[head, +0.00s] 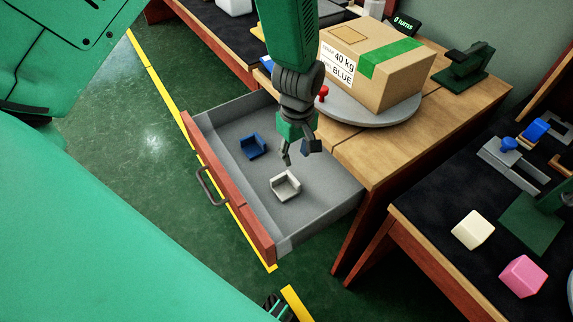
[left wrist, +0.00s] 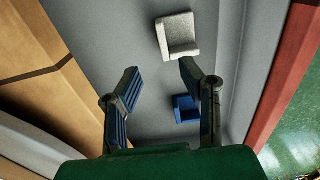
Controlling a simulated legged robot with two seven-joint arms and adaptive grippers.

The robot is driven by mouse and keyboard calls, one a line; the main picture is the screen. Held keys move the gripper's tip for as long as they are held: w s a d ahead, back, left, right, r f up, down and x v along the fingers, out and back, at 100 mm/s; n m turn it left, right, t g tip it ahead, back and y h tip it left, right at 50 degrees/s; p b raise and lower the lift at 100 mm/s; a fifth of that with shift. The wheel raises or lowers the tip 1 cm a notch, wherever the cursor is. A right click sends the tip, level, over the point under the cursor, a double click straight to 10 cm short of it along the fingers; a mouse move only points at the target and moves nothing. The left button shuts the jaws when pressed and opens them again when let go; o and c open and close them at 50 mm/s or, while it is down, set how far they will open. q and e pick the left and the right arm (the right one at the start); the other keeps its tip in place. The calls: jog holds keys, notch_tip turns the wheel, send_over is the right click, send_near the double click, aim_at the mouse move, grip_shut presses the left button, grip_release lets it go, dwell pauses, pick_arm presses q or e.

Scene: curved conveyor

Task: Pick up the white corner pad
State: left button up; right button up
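The white corner pad (head: 285,186) lies in the open grey drawer, nearer its front right part. It also shows in the left wrist view (left wrist: 177,36), just beyond the fingertips. A blue corner pad (head: 253,146) lies farther back in the same drawer; in the left wrist view it (left wrist: 186,108) is partly hidden by a finger. My left gripper (head: 298,153) points down above the drawer, near the white pad. Its fingers (left wrist: 159,67) are apart with nothing between them. A small dark part at the bottom edge of the head view may be my right gripper; its fingers are not clear.
The drawer (head: 229,188) has a red front with a dark handle (head: 210,187). A cardboard box (head: 378,62) stands on a grey turntable (head: 372,112) above it. A second table at right holds a cream cube (head: 473,230) and a pink cube (head: 523,276).

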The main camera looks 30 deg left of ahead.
aim_at(293, 177)
pick_arm(q)
notch_tip(293, 177, down, 5)
jog(key=shift+f+b, duration=0.1)
jog(key=shift+b, duration=0.3)
jog(key=shift+a+f+b, duration=0.2)
jog(key=shift+f+b, duration=0.5)
jog(key=shift+f, duration=1.9)
jog(key=shift+s, duration=0.1)
grip_shut()
